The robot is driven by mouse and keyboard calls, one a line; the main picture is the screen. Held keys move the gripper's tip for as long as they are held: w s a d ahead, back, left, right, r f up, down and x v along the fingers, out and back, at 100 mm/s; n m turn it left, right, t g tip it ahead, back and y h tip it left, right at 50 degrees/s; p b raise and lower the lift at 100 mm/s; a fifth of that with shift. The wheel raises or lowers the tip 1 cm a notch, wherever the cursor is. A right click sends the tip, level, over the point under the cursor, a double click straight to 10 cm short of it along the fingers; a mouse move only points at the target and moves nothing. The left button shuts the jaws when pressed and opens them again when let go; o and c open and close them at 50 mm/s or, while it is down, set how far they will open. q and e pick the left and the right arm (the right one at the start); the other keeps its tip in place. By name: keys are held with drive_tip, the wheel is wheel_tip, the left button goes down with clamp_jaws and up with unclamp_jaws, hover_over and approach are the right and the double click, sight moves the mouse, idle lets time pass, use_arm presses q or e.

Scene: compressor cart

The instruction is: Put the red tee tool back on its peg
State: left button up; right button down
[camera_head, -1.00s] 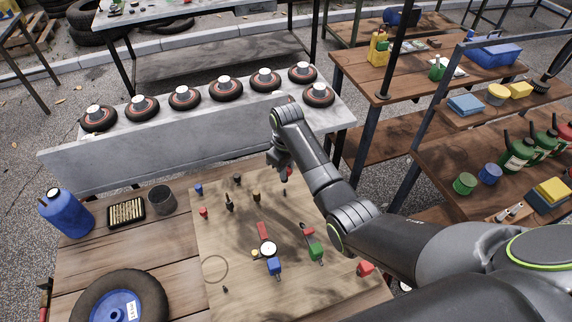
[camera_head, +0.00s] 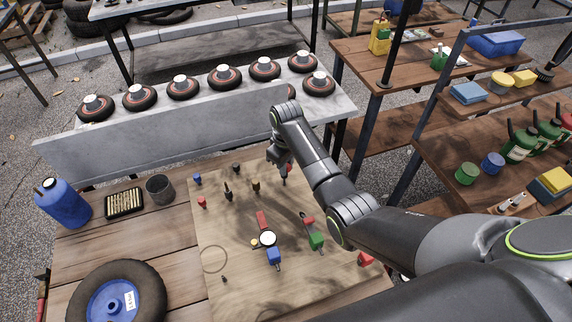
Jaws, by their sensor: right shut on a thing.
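My right gripper (camera_head: 284,168) is at the far right part of the wooden tool board. A small red piece (camera_head: 290,168) shows at its fingers, with a short dark tip below. It looks like the red tee tool in the shut jaws, but the fingers and arm hide most of it. Whether its tip touches the board or a peg cannot be told. Other red pieces lie or stand on the board: a small one at the left (camera_head: 202,202), a red bar in the middle (camera_head: 262,220) and one at the lower right (camera_head: 365,258). My left gripper is out of view.
The board (camera_head: 215,290) also bears a green-handled tool (camera_head: 316,241), a blue-handled tool (camera_head: 274,256), a round gauge (camera_head: 267,238) and dark upright pieces. A wheel (camera_head: 118,300), a dark cup (camera_head: 160,189) and a blue can (camera_head: 63,203) stand left. A grey panel (camera_head: 165,140) rises behind.

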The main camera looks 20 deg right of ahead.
drive_tip(key=shift+p, duration=0.45)
idle(0.7)
drive_tip(key=shift+p, duration=0.4)
drive_tip(key=shift+p, duration=0.4)
idle(0.3)
drive_tip(key=shift+f+b, duration=0.65)
drive_tip(key=shift+f, duration=0.45)
drive_tip(key=c, duration=1.3)
unclamp_jaws()
drive_tip(key=shift+r, duration=0.15)
